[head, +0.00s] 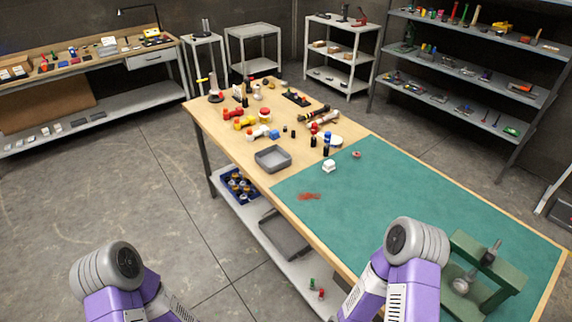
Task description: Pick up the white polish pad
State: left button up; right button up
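A small white object (329,166) sits on the green mat (400,205) near its far left corner; it may be the polish pad, but it is too small to be sure. A pale round disc (335,140) lies just behind it on the wooden tabletop, partly hidden by dark bottles. Neither gripper is in view.
Dark bottles (326,148) stand beside the white object. A grey tray (273,159), a reddish smear or cloth (309,197) and a small pinkish item (356,154) are nearby. A green press (487,270) stands at the near right. The mat's middle is clear.

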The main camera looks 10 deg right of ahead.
aim_at(329, 166)
jog(key=u, duration=1.3)
jog(key=i, duration=2.6)
jog(key=z, duration=2.55)
